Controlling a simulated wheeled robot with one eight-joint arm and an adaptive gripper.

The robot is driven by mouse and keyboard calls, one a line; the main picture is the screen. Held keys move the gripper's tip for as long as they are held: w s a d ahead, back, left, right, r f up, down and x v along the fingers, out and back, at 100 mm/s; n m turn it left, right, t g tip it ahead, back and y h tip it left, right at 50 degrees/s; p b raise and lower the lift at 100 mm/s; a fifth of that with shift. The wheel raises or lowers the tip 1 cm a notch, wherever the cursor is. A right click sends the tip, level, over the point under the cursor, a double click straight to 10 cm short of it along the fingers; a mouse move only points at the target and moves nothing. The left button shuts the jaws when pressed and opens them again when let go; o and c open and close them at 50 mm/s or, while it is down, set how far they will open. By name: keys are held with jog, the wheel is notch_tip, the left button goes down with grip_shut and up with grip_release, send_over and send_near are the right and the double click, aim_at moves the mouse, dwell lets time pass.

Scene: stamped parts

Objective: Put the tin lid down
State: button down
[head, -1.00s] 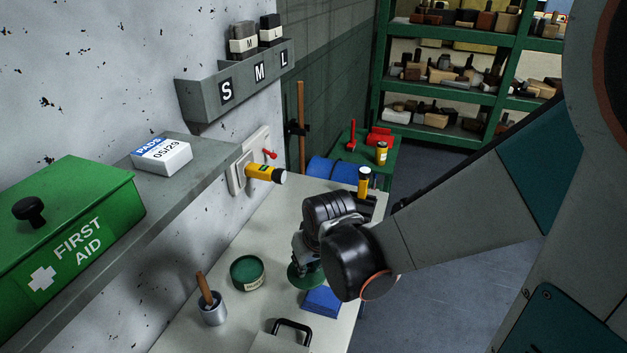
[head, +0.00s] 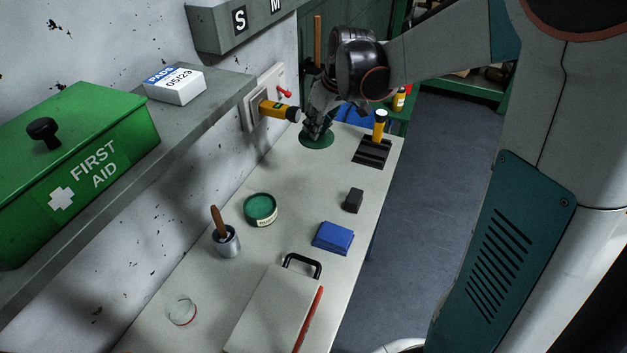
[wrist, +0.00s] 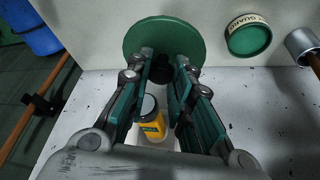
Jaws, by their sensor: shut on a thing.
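The tin lid (head: 317,141) is a flat green disc at the far end of the pale bench (head: 295,185), near the wall. It also shows in the wrist view (wrist: 160,35). My gripper (head: 318,122) is above it, its fingers (wrist: 166,72) shut on the dark knob at its middle. I cannot tell whether the lid touches the bench. The green tin (head: 260,207) with a pale label stands apart on the bench, nearer to me; it shows at upper right in the wrist view (wrist: 249,38).
A yellow torch (head: 275,109) juts from the wall plate close to my gripper. A black ribbed tray (head: 372,152) with a yellow-and-black cylinder stands right of the lid. A dark block (head: 353,200), blue cloth (head: 333,238) and brush pot (head: 227,241) are nearer. Bench between lid and tin is clear.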

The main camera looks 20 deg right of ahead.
notch_tip(320, 180, down, 19)
jog(key=b, duration=0.6)
jog(key=shift+f, duration=0.1)
jog(key=shift+f, duration=0.15)
jog(key=c, duration=1.4)
grip_release()
jog(key=shift+c, duration=0.2)
jog(key=shift+r, duration=0.2)
jog(key=p+v, duration=0.4)
jog(key=v, duration=0.8)
